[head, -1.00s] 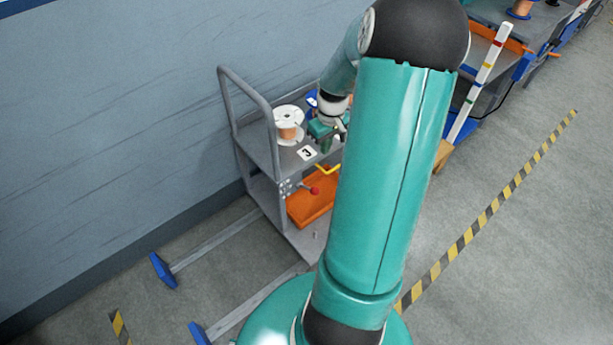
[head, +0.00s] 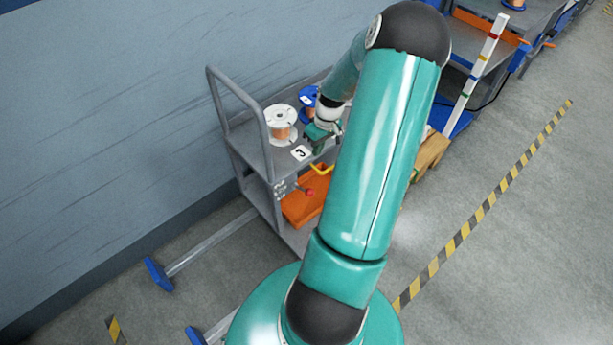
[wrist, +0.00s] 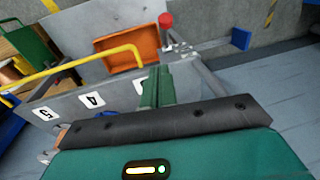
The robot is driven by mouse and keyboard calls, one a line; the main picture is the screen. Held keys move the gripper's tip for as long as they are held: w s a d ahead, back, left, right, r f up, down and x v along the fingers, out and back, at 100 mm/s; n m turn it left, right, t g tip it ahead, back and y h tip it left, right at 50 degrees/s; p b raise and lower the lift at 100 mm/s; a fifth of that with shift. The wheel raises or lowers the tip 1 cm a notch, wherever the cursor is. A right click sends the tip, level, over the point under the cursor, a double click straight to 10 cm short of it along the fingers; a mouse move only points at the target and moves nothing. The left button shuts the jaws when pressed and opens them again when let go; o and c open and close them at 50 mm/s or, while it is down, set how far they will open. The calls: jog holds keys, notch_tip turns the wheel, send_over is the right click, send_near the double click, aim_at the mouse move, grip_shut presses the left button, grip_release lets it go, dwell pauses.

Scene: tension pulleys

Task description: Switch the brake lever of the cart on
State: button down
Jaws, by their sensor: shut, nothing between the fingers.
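The grey cart (head: 243,135) stands by the wall at the middle left of the head view, with its upright handle at the left end. The brake lever with a red knob (head: 309,192) sticks out from the cart's near side below the top shelf; its red knob (wrist: 166,20) also shows at the top of the wrist view. My gripper (head: 318,146) is over the top shelf beside the number 3 label, apart from the lever. Its green fingers (wrist: 157,86) are together and empty, pointing toward the lever side in the wrist view. My arm hides the cart's right part.
A white spool with copper wire (head: 282,122) and a blue spool (head: 308,102) stand on the top shelf. A yellow bar (head: 321,169) runs near the shelf edge. An orange bin (head: 300,207) sits below.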

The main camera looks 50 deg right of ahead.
send_near(302, 189)
jog(key=s+f, duration=0.2)
jog(key=shift+s+f, duration=0.15)
jog(key=shift+f, duration=0.25)
dwell(0.5)
